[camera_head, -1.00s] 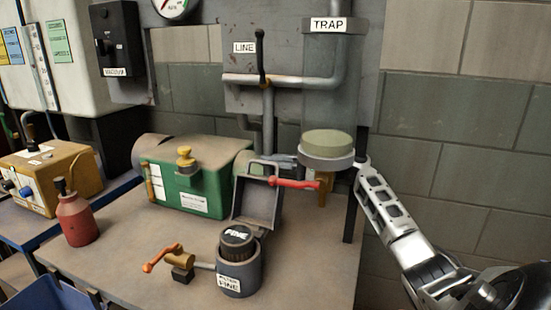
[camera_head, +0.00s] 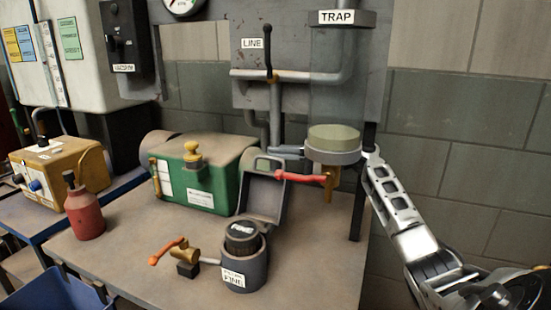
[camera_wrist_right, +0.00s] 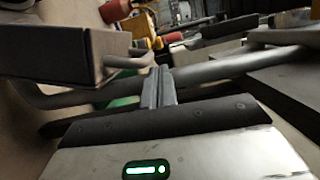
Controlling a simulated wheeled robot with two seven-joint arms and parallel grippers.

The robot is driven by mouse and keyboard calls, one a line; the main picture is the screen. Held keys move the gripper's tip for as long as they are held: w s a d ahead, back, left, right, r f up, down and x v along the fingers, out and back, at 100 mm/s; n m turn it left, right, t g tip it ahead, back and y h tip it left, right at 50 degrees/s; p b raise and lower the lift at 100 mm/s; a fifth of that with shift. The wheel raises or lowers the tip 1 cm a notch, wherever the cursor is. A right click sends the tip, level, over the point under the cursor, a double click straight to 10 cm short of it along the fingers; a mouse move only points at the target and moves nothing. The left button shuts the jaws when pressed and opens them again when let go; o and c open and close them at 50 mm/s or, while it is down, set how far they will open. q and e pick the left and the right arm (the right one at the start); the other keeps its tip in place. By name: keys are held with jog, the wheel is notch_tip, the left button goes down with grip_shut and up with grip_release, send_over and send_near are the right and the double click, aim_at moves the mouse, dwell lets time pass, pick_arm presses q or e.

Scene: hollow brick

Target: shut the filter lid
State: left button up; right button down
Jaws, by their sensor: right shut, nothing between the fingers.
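The filter lid (camera_head: 263,195) is a grey, shallow box-shaped cover. It stands tilted up, open, behind the round dark filter housing marked FINE (camera_head: 243,272), whose black cap (camera_head: 241,237) is uncovered. My right arm comes in from the right and passes behind the trap bowl, which hides part of it. A grey tip left of the bowl looks like my right gripper (camera_head: 284,152), near the lid's upper edge; contact cannot be told. In the right wrist view the gripper (camera_wrist_right: 159,75) is shut and empty, with a dark grey box edge (camera_wrist_right: 70,50), probably the lid, at left.
The trap bowl (camera_head: 333,156) and a red-handled valve (camera_head: 300,178) sit just right of the lid. A green box (camera_head: 205,180) stands behind left, and an orange-handled valve (camera_head: 170,250) lies left of the housing. The table's front left (camera_head: 120,255) is clear.

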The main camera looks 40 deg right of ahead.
jog(key=w+d+b+v, duration=0.1)
jog(key=b+v, duration=0.1)
jog(key=v, duration=0.8)
jog(key=shift+d, duration=0.4)
jog(key=shift+s+f, duration=0.1)
